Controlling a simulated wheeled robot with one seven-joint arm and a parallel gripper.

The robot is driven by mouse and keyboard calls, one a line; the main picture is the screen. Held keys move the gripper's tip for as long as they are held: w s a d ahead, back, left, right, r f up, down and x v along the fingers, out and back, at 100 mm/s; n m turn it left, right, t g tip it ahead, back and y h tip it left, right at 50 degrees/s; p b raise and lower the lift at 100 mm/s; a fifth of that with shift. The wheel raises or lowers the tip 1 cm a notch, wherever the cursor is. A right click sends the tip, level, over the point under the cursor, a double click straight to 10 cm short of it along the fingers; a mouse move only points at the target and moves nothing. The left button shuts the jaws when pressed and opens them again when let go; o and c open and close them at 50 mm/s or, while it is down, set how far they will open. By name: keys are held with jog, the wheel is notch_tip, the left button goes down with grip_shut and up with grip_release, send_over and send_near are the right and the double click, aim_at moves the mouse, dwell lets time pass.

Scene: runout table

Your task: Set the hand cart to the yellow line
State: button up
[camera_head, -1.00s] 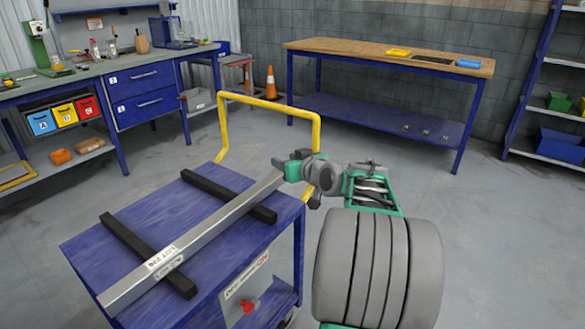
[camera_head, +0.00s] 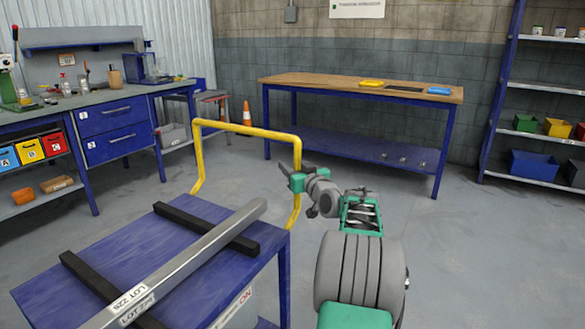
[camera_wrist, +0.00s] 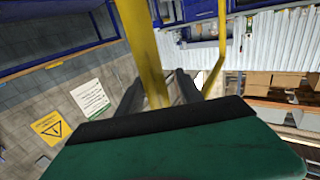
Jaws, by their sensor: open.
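The hand cart (camera_head: 115,230) is a blue flat-topped cart at the lower left of the head view. A long metal bar (camera_head: 190,262) with a LOT label lies across two black strips on it. Its yellow handle (camera_head: 245,129) is a tube hoop at the far end. My gripper (camera_head: 293,168) is open at the hoop's right upright. In the wrist view the yellow tube (camera_wrist: 147,55) runs between the two dark fingers of the gripper (camera_wrist: 158,88), which show no clear grip on it. No yellow floor line shows in these frames.
A wood-topped bench (camera_head: 320,86) stands behind the cart. A blue workbench (camera_head: 105,98) with drawers and coloured bins is at the left, and a shelf rack (camera_head: 545,85) at the right. An orange cone (camera_head: 247,113) stands by the wall. Grey floor (camera_head: 480,260) is clear at right.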

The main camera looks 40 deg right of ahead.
grip_shut()
dwell(0.3)
dwell(1.1)
